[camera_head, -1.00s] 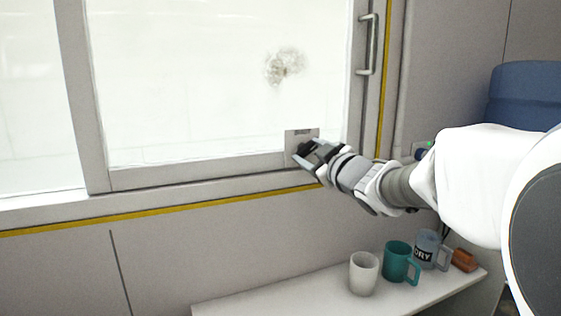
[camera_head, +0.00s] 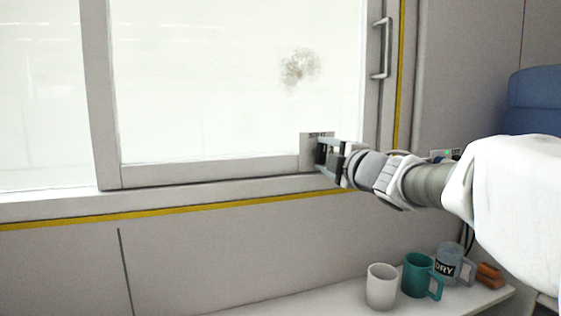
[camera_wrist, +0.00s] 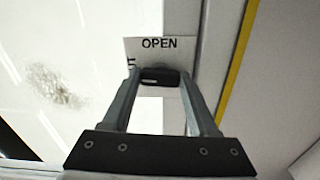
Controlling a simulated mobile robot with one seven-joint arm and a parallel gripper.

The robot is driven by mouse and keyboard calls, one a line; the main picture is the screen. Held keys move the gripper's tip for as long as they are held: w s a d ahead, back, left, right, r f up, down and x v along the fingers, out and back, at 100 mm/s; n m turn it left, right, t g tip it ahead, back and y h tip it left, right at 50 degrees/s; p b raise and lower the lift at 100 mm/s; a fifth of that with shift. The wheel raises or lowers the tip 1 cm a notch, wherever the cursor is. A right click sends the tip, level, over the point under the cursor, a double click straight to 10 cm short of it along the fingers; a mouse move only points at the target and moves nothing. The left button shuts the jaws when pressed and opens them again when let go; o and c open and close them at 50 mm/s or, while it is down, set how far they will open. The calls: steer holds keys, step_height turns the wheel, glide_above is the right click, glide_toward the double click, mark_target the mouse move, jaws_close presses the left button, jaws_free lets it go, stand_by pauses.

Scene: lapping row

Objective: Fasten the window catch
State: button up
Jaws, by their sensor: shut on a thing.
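The window catch (camera_wrist: 160,77) is a dark lever on a pale plate (camera_wrist: 150,47) marked "OPEN" in the wrist view. In the head view the plate (camera_head: 307,148) sits at the lower right corner of the sliding window pane. My gripper (camera_head: 322,153) reaches in from the right, at the plate. In the wrist view my gripper (camera_wrist: 160,82) has its two fingers on either side of the dark lever and is shut on it. The fingers and the gripper body hide part of the plate, and the lever's exact angle is hard to tell.
A vertical handle (camera_head: 383,48) is on the window's right frame. Below is a shelf (camera_head: 345,300) with a white mug (camera_head: 381,288), a teal mug (camera_head: 416,275), a grey mug marked "DRY" (camera_head: 447,252) and an orange block (camera_head: 489,276). A blue seat back (camera_head: 534,100) is at right.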

steer(key=shift+n, duration=0.5)
steer(key=o, duration=1.4)
steer(key=shift+s, duration=0.1)
steer(key=shift+p+v, duration=1.7)
steer(key=shift+v, duration=6.95)
steer(key=shift+d, duration=0.1)
